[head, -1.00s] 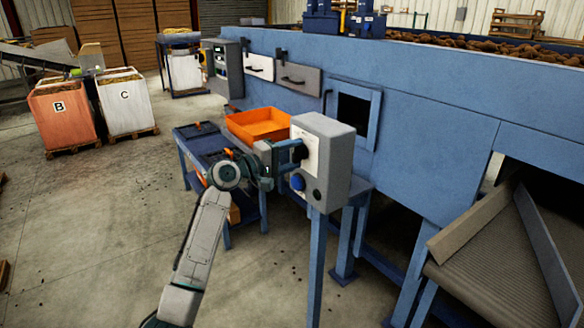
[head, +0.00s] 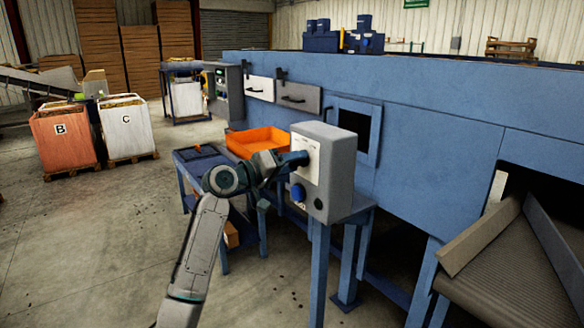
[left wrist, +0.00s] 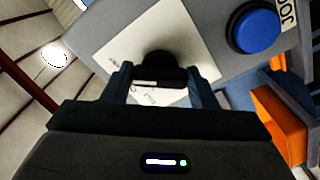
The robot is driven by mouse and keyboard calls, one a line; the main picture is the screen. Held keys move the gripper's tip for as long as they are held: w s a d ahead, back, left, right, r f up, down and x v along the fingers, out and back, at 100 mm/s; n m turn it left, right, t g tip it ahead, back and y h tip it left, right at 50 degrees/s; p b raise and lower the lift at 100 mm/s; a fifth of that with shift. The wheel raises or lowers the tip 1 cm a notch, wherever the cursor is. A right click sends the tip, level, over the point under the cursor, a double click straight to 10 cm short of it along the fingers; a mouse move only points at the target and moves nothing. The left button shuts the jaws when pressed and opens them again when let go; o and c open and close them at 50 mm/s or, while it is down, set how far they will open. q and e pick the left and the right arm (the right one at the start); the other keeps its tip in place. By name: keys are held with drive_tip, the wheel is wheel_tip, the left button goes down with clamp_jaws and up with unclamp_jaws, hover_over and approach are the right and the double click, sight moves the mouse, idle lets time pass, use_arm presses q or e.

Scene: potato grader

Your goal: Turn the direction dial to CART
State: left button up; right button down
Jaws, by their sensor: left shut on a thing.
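The grey control box (head: 336,165) stands on blue legs, with a white label plate (head: 311,172) on its face. My left gripper (head: 304,158) is at the upper part of that plate and hides the dial in the head view. In the left wrist view, the black direction dial (left wrist: 160,70) sits between the two fingers of my left gripper (left wrist: 147,80), which is shut on it. The plate (left wrist: 202,68) shows behind the dial. Its lettering is mostly hidden, so I cannot tell the dial's setting. My right gripper is not in view.
An orange tray (head: 255,142) lies behind my left arm. The large blue machine (head: 430,150) fills the right. Open floor lies left.

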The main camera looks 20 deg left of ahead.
use_arm(q)
drive_tip(key=shift+f, duration=0.15)
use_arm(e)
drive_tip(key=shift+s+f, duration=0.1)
use_arm(q)
drive_tip(key=o, duration=1)
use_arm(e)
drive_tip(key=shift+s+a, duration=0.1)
use_arm(q)
drive_tip(key=shift+s+a, duration=0.15)
drive_tip(key=b+v, duration=0.1)
drive_tip(key=v, duration=0.1)
drive_tip(key=shift+s+a+f, duration=0.1)
drive_tip(key=shift+s+a, duration=0.1)
drive_tip(key=shift+s, duration=0.05)
drive_tip(key=b, duration=0.2)
approach(294, 164)
drive_tip(key=shift+s+a, duration=0.5)
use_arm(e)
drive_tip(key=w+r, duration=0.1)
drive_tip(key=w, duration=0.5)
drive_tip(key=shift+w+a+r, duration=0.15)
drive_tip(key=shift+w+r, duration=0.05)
